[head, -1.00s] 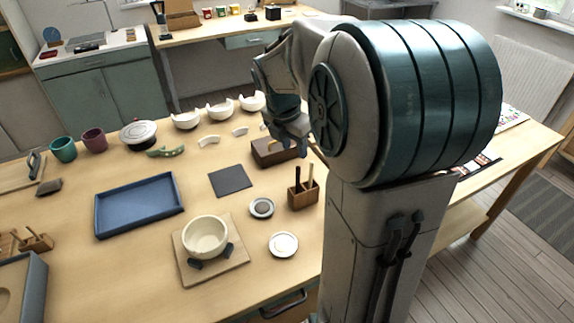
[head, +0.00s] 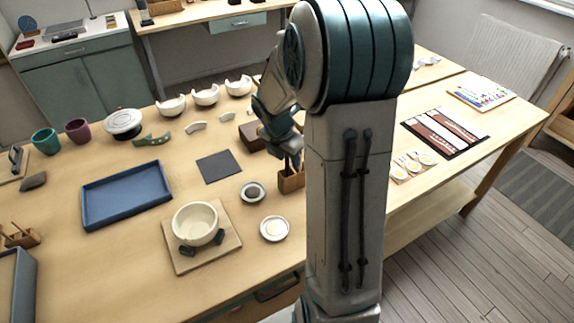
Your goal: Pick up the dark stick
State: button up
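A small wooden holder (head: 290,183) stands on the worktable, partly hidden behind my arm. My gripper (head: 291,158) points down right above it, at the holder's top. Dark thin shapes show between the gripper and the holder; I cannot tell fingers from the dark stick here. The light stick beside it is not clearly visible either. Whether the fingers are open or shut is too small and too covered to tell.
A round dish (head: 252,192) and a small white dish (head: 274,229) stand left of the holder. A cream bowl (head: 195,222) sits on a wooden board (head: 180,262). A brown box (head: 252,137) is just behind. A blue tray (head: 126,196) lies further left.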

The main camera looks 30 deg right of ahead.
jog(key=shift+d+f, duration=0.1)
jog(key=shift+f, duration=0.35)
jog(key=shift+c, duration=0.3)
grip_shut()
jog(key=shift+r, duration=0.1)
